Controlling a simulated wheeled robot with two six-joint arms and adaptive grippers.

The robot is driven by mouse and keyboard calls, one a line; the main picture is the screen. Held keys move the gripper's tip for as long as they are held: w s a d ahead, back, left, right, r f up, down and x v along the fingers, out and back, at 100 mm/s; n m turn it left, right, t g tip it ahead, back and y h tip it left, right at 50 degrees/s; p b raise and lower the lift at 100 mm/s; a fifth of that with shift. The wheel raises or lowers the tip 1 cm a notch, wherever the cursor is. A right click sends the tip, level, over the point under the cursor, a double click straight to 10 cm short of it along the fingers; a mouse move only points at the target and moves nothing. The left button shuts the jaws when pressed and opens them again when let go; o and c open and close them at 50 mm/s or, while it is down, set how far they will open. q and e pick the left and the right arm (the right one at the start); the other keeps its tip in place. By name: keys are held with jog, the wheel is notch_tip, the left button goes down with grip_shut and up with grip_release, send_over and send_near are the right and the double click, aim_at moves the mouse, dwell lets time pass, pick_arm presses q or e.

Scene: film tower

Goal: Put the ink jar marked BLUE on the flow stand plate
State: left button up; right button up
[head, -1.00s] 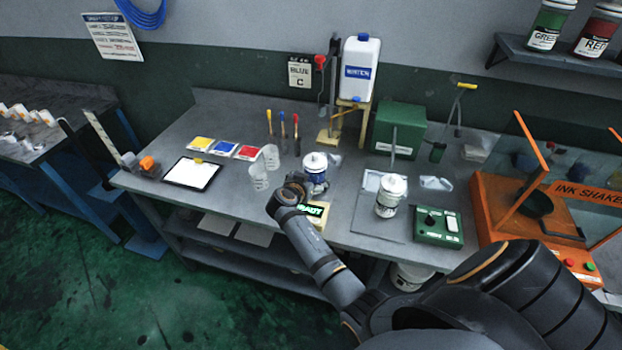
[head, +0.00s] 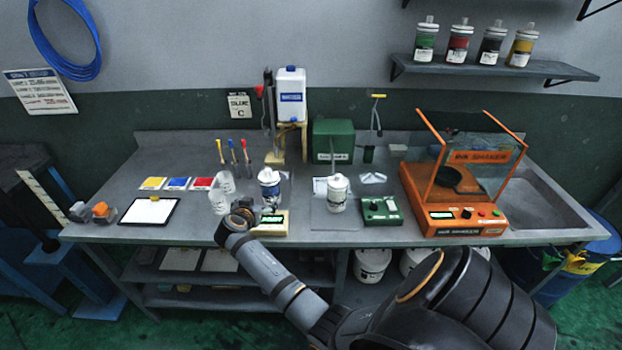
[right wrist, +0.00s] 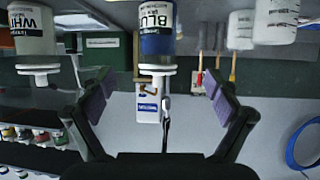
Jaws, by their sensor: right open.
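The ink jar marked BLUE (head: 269,190) stands upright on the bench, behind a small box with a lit display (head: 271,226). In the right wrist view, which is upside down, the BLUE jar (right wrist: 157,28) shows between the spread fingers and is not gripped. My right gripper (head: 243,209) is open and empty, just left and in front of the jar. A stand with a pale base (head: 275,157) is at the back; I cannot tell whether it is the flow stand. My left gripper is not in view.
A jar marked WHITE (right wrist: 33,30) shows left in the wrist view. Clear beakers (head: 219,201) stand close left of my right gripper. A green control box (head: 381,209) and orange ink shaker (head: 455,222) are to the right. A white water container (head: 291,94) stands at the back.

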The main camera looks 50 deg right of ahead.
jog(key=s+a+n+t+y, duration=0.2)
jog(key=a+n+t+y, duration=0.35)
jog(key=a+n, duration=0.2)
jog(key=s+a+f+n+g+y, duration=0.15)
jog(key=s+f, duration=0.35)
jog(key=f, duration=0.5)
jog(key=s+f+g, duration=0.2)
jog(key=s+f, duration=0.4)
jog(key=f, duration=0.5)
jog(key=s+a+f+n+g+y, duration=0.15)
jog(key=s+f, duration=0.35)
jog(key=f, duration=0.5)
jog(key=s+f+g, duration=0.2)
jog(key=s+f, duration=0.3)
jog(key=s, duration=0.6)
jog(key=s+f+g, duration=0.2)
jog(key=s+f, duration=0.4)
jog(key=s, duration=0.5)
jog(key=s+d+f+g, duration=0.1)
jog(key=s+f+g, duration=0.2)
jog(key=s, duration=0.9)
notch_tip(320, 180, down, 3)
jog(key=shift+r+y, duration=0.15)
jog(key=shift+y, duration=0.3)
